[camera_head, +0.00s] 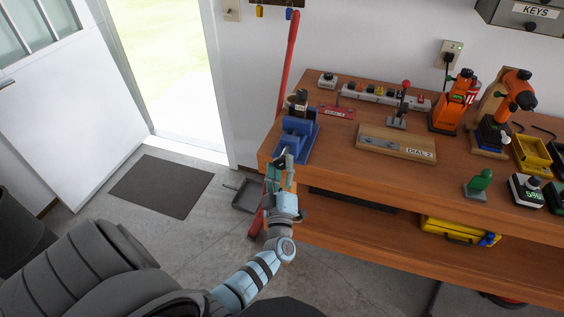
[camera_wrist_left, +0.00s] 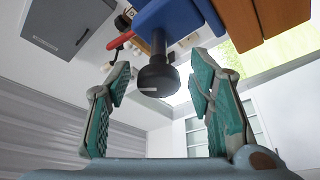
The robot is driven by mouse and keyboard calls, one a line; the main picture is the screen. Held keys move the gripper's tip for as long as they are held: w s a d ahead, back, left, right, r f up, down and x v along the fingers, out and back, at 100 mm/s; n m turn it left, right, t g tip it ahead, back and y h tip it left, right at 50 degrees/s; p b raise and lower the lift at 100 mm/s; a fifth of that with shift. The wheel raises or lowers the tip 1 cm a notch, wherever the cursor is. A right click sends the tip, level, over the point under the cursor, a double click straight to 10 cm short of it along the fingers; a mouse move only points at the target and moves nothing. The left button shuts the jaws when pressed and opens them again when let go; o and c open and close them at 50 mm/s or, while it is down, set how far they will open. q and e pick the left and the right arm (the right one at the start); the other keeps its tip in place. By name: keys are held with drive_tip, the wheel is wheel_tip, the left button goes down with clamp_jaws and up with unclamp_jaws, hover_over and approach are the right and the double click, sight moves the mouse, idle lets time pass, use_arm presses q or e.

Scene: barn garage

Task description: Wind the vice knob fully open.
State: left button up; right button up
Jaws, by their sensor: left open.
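The blue vice (camera_head: 297,138) stands at the left front corner of the wooden workbench. In the left wrist view the vice body (camera_wrist_left: 183,18) is at the top, and its black round knob (camera_wrist_left: 157,79) on a dark shaft points toward the camera. My left gripper (camera_head: 282,166) is just in front of the vice in the head view. In the left wrist view the gripper (camera_wrist_left: 162,88) has its fingers wide apart, one on each side of the knob, with visible gaps and no contact. In the head view the gripper largely hides the knob. My right gripper is not in view.
The workbench (camera_head: 345,157) holds a DIAL-2 board (camera_head: 396,143), a red plate (camera_head: 337,111), a lever stand (camera_head: 399,108), a power strip (camera_head: 378,95) and an orange drill (camera_head: 516,93). A red pole (camera_head: 289,70) leans at the bench's left end.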

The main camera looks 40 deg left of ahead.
use_arm(q)
drive_tip(key=v, duration=1)
